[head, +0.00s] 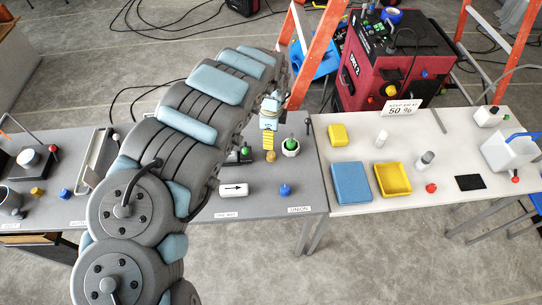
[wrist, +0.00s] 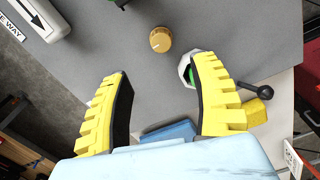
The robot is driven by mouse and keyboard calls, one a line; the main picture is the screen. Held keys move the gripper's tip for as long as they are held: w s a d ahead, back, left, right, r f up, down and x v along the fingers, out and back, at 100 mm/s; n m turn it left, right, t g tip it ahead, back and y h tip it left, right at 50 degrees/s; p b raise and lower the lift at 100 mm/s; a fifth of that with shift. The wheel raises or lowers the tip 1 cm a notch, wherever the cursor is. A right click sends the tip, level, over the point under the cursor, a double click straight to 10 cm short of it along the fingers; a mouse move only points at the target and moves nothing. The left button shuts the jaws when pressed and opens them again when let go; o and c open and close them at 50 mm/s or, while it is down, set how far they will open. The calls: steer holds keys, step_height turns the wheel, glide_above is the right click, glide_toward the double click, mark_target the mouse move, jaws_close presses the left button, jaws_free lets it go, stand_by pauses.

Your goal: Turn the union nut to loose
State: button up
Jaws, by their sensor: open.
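A white ring-shaped nut with a green centre (head: 291,147), which looks like the union nut, stands at the right end of the grey bench. In the wrist view the white nut (wrist: 185,66) is partly hidden behind the right finger. My gripper (head: 269,140) points down just left of it in the head view. In the wrist view my gripper (wrist: 162,72) is open, with nothing visible between its yellow fingers. The nut is by the right fingertip, not between the fingers; I cannot tell whether they touch.
A brass knob (wrist: 160,39) is just beyond the fingertips. A black ball-ended lever (wrist: 262,88) extends beside the nut. A blue knob (head: 285,190) sits near the UNION label (head: 299,210). A white arrow block (head: 233,189) is to its left. The white table (head: 350,145) adjoins on the right.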

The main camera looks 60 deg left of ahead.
mark_target(271, 154)
steer(key=shift+f+b, duration=0.6)
steer(key=shift+f, duration=4.9)
jaws_close()
